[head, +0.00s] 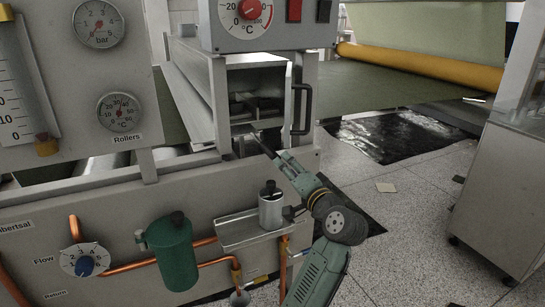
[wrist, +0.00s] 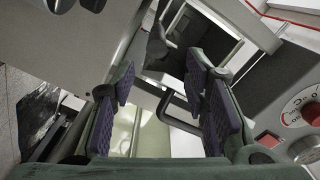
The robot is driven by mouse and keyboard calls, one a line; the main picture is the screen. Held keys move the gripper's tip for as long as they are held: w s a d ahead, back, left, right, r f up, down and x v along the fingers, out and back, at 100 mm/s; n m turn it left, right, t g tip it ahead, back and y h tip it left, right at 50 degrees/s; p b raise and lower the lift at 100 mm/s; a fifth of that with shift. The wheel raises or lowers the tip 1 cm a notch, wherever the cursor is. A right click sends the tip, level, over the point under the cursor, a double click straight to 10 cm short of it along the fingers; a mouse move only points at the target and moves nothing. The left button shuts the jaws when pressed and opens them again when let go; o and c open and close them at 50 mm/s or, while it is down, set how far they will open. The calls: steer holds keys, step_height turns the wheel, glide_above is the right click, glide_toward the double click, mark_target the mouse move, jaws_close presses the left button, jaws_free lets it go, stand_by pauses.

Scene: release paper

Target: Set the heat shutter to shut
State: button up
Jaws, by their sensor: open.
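The heater housing (head: 195,75) has an open front with a dark interior, and I see no panel covering that opening. A black bracket-shaped handle (head: 302,110) stands upright beside the opening, on its right; I take it to belong to the heat shutter. My gripper (head: 262,144) is low in front of the housing, below and left of the handle. In the wrist view my gripper (wrist: 163,82) is open, its purple-padded fingers apart. A dark bent bar, likely the handle (wrist: 176,108), shows between and beyond the fingers. I cannot tell any contact.
A control box with a dial (head: 250,10) and switches is above the opening. A small metal pot (head: 270,208) stands on a tray below my arm, near a green cylinder (head: 173,252) and copper pipes. A grey cabinet (head: 500,190) stands right; speckled floor lies between.

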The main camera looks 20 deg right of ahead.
mark_target(271, 152)
steer(key=w+m, duration=0.4)
steer(key=m, duration=0.4)
steer(key=w+m, duration=0.4)
steer(key=m, duration=0.5)
steer(key=w+m, duration=0.3)
steer(key=m, duration=0.6)
steer(key=shift+w+a+f, duration=0.25)
steer(key=shift+w, duration=0.15)
steer(key=shift+c, duration=0.5)
jaws_close()
